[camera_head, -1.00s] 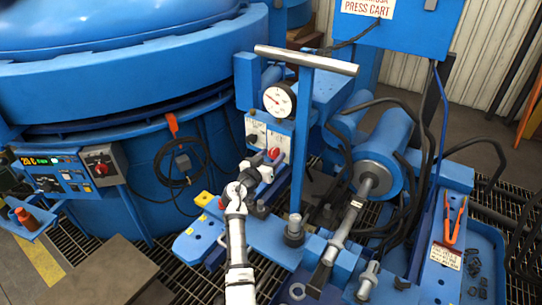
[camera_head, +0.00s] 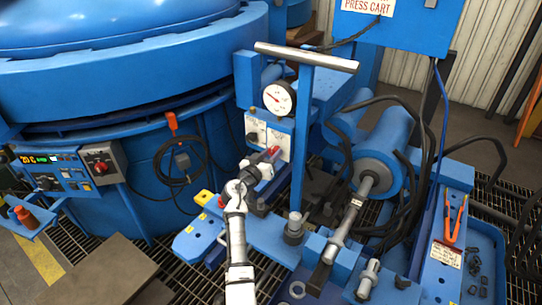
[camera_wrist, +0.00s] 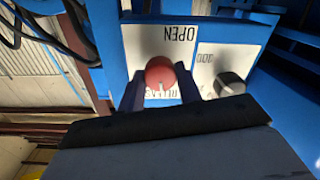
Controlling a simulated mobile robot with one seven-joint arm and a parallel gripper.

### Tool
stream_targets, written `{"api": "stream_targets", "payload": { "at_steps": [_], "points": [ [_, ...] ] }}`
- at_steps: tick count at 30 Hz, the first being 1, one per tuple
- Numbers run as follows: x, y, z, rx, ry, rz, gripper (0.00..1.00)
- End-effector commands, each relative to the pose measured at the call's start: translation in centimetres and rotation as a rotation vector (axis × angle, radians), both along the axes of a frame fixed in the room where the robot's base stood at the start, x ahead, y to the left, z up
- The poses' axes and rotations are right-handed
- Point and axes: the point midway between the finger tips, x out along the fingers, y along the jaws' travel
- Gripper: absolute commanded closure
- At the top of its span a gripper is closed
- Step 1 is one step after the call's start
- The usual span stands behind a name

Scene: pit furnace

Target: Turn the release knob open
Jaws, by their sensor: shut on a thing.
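The release knob is a red round knob on a white plate; in the wrist view (camera_wrist: 160,73) it sits between my two dark fingers. Upside-down lettering "OPEN" shows just above it there, and other lettering below is mostly covered. In the head view the red knob (camera_head: 272,151) shows on the front of the blue press cart's control panel, partly hidden by my gripper (camera_head: 268,158). My gripper is shut on the knob, with one finger on each side.
A second, grey knob (camera_wrist: 230,84) is close beside the red one. A pressure gauge (camera_head: 279,98) is above the panel. A blue upright post with a grey crossbar (camera_head: 306,58) stands close to the right. The large blue furnace (camera_head: 120,75) is at left.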

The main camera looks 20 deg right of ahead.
Motion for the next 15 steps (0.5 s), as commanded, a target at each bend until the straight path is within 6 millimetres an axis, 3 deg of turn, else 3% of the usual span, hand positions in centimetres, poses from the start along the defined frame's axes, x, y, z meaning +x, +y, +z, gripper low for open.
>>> {"api": "stream_targets", "payload": {
  "at_steps": [15],
  "points": [
    [0.0,0.04,-0.09,-0.274,0.352,-0.001,0.89]
  ]
}}
